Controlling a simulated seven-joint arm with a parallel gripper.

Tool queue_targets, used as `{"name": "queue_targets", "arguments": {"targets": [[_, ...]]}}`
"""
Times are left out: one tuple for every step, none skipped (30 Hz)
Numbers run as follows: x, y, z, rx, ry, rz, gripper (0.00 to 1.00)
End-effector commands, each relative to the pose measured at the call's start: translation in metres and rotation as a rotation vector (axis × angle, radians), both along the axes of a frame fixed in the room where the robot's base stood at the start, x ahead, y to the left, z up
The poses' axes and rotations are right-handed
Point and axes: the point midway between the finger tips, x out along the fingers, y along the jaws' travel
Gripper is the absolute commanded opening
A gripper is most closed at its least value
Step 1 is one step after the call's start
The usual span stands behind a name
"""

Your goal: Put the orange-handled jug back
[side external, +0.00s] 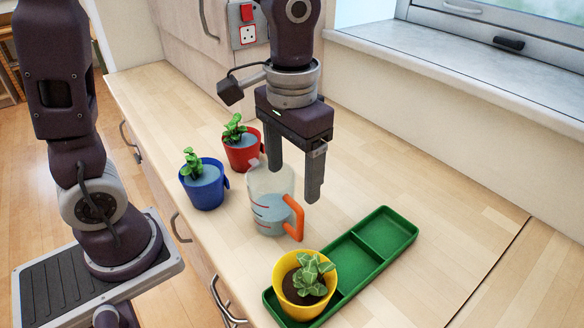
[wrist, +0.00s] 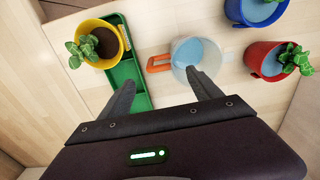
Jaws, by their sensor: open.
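The clear jug (side external: 268,202) with an orange handle stands upright on the wooden counter, with bluish water inside. It also shows in the wrist view (wrist: 190,52), its orange handle (wrist: 158,63) pointing left toward the green tray. My gripper (side external: 294,186) is open and empty, above and behind the jug in the side view. In the wrist view, one fingertip lies over the tray side and the other beside the jug's near rim. I cannot tell whether a finger touches the jug. The green tray (side external: 398,243) lies right of the jug; its far compartments look empty.
A yellow pot (side external: 282,283) with a plant stands in the tray's near end. A blue pot (side external: 205,192) and a red pot (side external: 243,154), both with plants and bluish water, stand left of the jug. The counter right of the tray (side external: 450,230) is clear.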

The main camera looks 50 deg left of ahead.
Motion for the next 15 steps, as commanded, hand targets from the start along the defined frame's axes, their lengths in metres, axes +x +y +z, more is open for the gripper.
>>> {"name": "queue_targets", "arguments": {"targets": [[0.0, 0.0, 0.004, 0.0, -0.001, 0.0, 0.73], [0.0, 0.0, 0.005, 0.0, 0.0, 0.0, 0.73], [0.0, 0.0, 0.006, 0.0, 0.001, 0.0, 0.73], [-0.001, 0.0, 0.006, 0.001, 0.0, 0.0, 0.73], [-0.002, 0.002, 0.008, 0.002, -0.006, 0.0, 0.73], [-0.005, 0.005, 0.013, 0.006, -0.024, 0.0, 0.73], [-0.01, 0.009, 0.018, 0.009, -0.046, -0.001, 0.73], [-0.015, 0.014, 0.024, 0.014, -0.074, -0.001, 0.73], [-0.026, 0.023, 0.034, 0.02, -0.12, -0.002, 0.73], [-0.036, 0.03, 0.041, 0.024, -0.156, -0.003, 0.73], [-0.046, 0.036, 0.048, 0.026, -0.194, -0.003, 0.73], [-0.059, 0.044, 0.054, 0.027, -0.245, -0.006, 0.73], [-0.069, 0.049, 0.058, 0.027, -0.281, -0.006, 0.73], [-0.079, 0.054, 0.06, 0.025, -0.316, -0.008, 0.73], [-0.09, 0.059, 0.062, 0.021, -0.36, -0.01, 0.73]]}}
